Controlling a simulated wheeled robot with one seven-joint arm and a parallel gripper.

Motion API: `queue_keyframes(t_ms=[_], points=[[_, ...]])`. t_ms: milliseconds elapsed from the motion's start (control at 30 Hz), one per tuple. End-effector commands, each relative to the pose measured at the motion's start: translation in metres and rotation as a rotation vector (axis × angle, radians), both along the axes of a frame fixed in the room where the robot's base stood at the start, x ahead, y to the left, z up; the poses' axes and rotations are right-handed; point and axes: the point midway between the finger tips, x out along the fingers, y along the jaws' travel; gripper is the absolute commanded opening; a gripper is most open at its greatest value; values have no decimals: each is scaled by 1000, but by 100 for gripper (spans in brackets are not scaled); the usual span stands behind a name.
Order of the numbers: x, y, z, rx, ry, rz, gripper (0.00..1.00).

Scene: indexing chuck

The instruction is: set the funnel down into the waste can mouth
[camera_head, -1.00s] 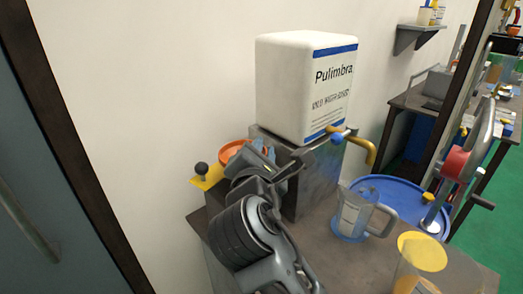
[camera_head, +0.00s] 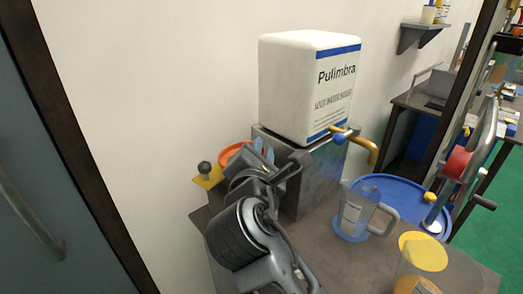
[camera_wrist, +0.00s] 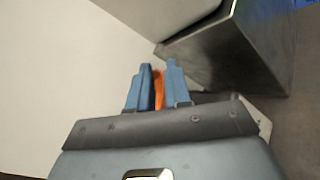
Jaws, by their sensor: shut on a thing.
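An orange funnel (camera_head: 230,151) shows behind my gripper in the head view, at the back left of the bench against the wall. Only part of its rim is visible. My gripper (camera_head: 262,154) has its blue fingers close to it. In the wrist view, a strip of orange funnel (camera_wrist: 158,88) shows between the two blue fingers of my gripper (camera_wrist: 158,70), which are shut on it. The funnel's lower part is hidden. I cannot make out for certain which thing is the waste can; a large round blue vessel (camera_head: 405,190) stands right of the bench.
A white labelled jug (camera_head: 300,90) with a yellow tap (camera_head: 366,147) sits on a metal stand (camera_head: 310,185). A clear pitcher (camera_head: 355,215) and a yellow-topped container (camera_head: 423,252) are on the bench. A black knob on a yellow plate (camera_head: 205,175) is left of my gripper.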

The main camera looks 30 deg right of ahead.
Motion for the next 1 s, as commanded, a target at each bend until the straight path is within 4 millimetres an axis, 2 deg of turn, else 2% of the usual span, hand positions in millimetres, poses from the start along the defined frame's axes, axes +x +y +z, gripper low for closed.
queue_keyframes(t_ms=[1000], points=[[0,0,-19,-1,0,-1,0]])
